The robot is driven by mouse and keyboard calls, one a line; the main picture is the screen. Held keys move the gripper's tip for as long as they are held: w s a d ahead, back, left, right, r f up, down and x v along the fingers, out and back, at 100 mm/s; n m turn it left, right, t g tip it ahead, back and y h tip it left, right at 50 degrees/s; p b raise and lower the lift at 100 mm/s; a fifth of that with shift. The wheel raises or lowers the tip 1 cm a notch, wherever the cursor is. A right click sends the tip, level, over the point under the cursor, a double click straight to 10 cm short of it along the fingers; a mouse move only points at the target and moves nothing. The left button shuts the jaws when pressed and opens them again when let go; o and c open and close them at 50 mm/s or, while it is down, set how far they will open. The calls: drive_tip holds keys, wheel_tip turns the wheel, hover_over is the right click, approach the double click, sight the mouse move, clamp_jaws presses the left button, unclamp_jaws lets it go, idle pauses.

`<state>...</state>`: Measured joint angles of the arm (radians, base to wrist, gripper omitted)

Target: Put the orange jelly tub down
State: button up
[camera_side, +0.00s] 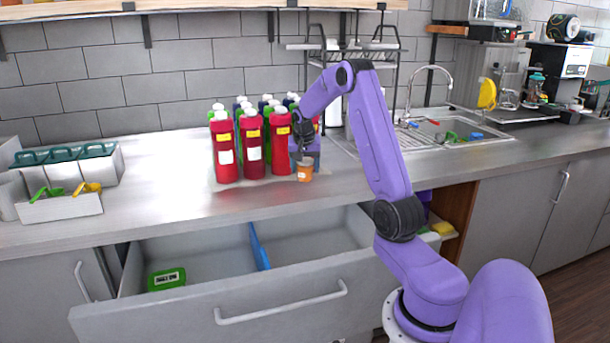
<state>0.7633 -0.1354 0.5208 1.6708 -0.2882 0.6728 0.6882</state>
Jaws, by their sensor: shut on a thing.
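The orange jelly tub (304,173) is a small orange cup with a pale label, at the front right of the bottle group on the steel counter. My gripper (304,157) is above it, pointing down, and shut on it. The tub looks upright and at or just above the counter; I cannot tell whether its base touches. The fingers are small and dark in this view and partly hidden by the wrist.
Several red bottles (224,150) with white caps stand just left of the tub, with green and dark ones behind. An open drawer (190,262) juts out below. A divided container (68,170) stands at left. Counter (165,195) between is clear. A sink (440,135) is at right.

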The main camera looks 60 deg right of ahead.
sight(305, 174)
drive_tip(key=shift+f, duration=1.55)
drive_tip(key=shift+f, duration=0.1)
drive_tip(key=o, duration=1.1)
drive_tip(key=shift+o, duration=0.2)
